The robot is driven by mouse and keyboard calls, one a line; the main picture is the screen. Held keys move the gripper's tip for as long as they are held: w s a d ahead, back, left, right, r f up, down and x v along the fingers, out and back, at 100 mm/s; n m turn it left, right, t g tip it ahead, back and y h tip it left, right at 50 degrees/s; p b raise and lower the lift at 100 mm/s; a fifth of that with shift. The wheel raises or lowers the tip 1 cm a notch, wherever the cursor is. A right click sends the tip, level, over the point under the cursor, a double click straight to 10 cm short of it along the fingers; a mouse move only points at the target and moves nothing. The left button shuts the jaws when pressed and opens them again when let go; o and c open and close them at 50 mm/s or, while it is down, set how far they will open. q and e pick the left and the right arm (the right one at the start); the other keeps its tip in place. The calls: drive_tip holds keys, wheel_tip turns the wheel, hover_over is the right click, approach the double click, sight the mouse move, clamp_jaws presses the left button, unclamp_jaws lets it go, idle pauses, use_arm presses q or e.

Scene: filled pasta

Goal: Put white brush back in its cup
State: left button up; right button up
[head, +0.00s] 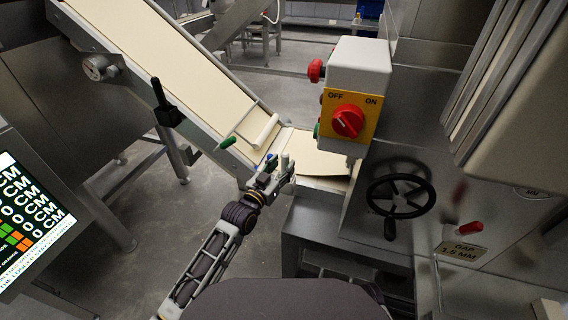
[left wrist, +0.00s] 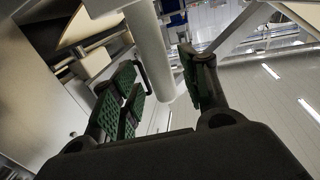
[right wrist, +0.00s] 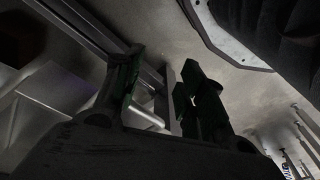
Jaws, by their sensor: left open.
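I cannot make out a white brush or a cup for certain in any view. My left gripper (head: 274,172) is at the lower end of the sloping conveyor in the head view. In the left wrist view it is open, and a pale grey cylinder (left wrist: 150,45) passes between its green-padded fingers; I cannot tell whether they touch it. A white roller (head: 265,131) lies across the conveyor just above the gripper, with a green handle (head: 227,143) at its left. My right gripper (right wrist: 158,90) shows only in the dark right wrist view, its fingers apart with nothing seen between them.
The conveyor (head: 165,55) carries a pale dough sheet. A switch box (head: 357,65) with a red knob (head: 347,121) stands just right of the left gripper. A black handwheel (head: 401,196) is on the machine's front. A screen (head: 30,225) is at far left. Open floor lies below the conveyor.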

use_arm(q)
drive_tip(key=v, duration=0.3)
drive_tip(key=shift+s, duration=0.2)
drive_tip(key=p+v, duration=0.1)
drive_tip(key=v, duration=0.5)
drive_tip(key=shift+a, duration=0.15)
use_arm(e)
drive_tip(key=f, duration=0.2)
drive_tip(key=d+f, duration=0.1)
drive_tip(key=f, duration=0.2)
drive_tip(key=shift+s, duration=0.2)
use_arm(q)
drive_tip(key=shift+s+r, duration=0.1)
use_arm(e)
drive_tip(key=shift+w+r, duration=0.2)
